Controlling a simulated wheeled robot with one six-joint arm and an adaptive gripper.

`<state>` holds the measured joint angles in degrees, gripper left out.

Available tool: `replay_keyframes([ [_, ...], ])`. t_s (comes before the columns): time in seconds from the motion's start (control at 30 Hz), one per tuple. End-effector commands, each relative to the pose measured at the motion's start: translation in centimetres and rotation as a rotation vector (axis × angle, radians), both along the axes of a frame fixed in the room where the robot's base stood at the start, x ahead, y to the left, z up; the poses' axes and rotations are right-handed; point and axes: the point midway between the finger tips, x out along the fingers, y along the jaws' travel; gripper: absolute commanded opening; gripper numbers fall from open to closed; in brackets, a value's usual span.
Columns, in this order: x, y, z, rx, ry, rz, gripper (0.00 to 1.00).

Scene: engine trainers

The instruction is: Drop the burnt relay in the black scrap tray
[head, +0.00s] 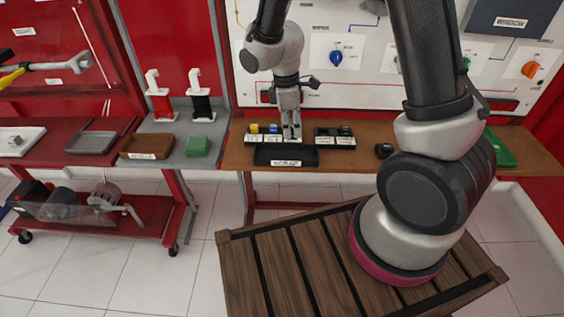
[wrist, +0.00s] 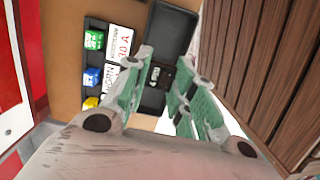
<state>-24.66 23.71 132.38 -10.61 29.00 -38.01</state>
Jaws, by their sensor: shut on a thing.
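My gripper (head: 291,137) points down at the workbench, just behind the black scrap tray (head: 286,162) in the head view. In the wrist view its green-padded fingers (wrist: 161,88) are closed around a small black relay with pale markings (wrist: 160,76). The black scrap tray also shows in the wrist view (wrist: 172,30), below and beyond the fingertips. The relay appears over the tray there, but its height above it is hard to tell. In the head view the fingers hide the relay.
A labelled relay holder with yellow (head: 254,128), blue (head: 273,129) and green (wrist: 94,40) blocks stands behind the tray. Another black holder (head: 335,137) is to its right. A slatted wooden surface (head: 290,265) is in front.

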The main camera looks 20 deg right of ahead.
Motion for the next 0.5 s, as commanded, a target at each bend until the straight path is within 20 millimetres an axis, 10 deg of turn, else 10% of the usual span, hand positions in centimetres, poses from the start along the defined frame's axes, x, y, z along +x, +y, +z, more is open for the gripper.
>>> replay_keyframes([
  [0.5, 0.0, 0.0, -5.3, -0.001, 0.001, -0.003, 0.07],
])
